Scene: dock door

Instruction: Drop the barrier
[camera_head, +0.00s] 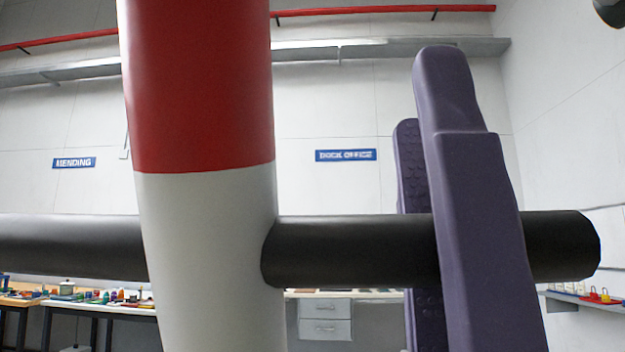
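The barrier pole (205,250) stands upright in the left middle, red above and white below. A thick black crossbar (345,250) sticks out from the pole on the right, and another black length (70,246) shows to its left. My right gripper (425,200) has purple fingers around the right-hand part of the crossbar, one in front and one behind. Whether both fingers press on the bar cannot be seen. My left gripper is not in view.
A workbench (100,306) with small colourful items stands at the lower left. A grey drawer unit (325,320) is under a counter behind. A shelf (590,300) with padlocks is at right. Wall signs (345,155) and a red pipe (380,10) are far back.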

